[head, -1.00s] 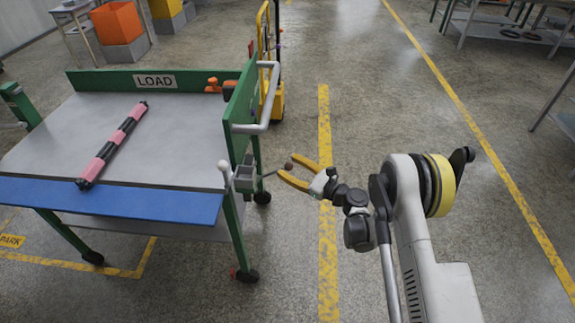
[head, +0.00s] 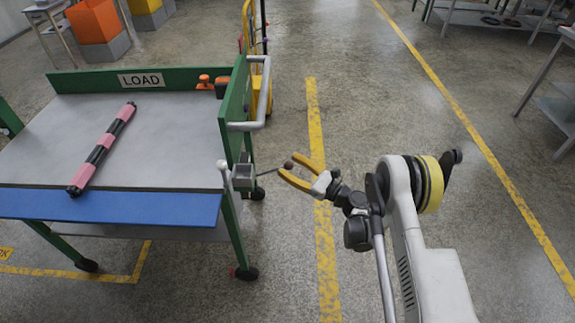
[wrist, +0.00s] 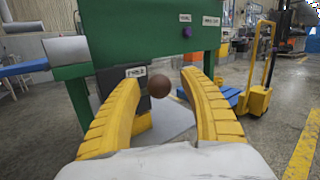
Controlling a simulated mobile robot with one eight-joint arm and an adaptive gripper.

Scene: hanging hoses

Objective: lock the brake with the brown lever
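The brown lever ends in a round brown knob (head: 288,165) on a thin rod from a grey box (head: 243,178) at the cart's near right corner. My gripper (head: 290,164) has two yellow fingers, open, with the knob at their tips. In the wrist view the knob (wrist: 157,78) shows between the open fingertips (wrist: 160,77), with a visible gap on each side, closer to the left finger. Its exact depth between them is hard to tell. A label (wrist: 136,71) on the box is too small to read surely.
The green cart has a LOAD sign (head: 141,80), a blue front edge (head: 110,206) and a grey side handle (head: 262,100). A pink and black hose (head: 102,150) lies on top. A white-knobbed lever (head: 222,166) stands left of the box.

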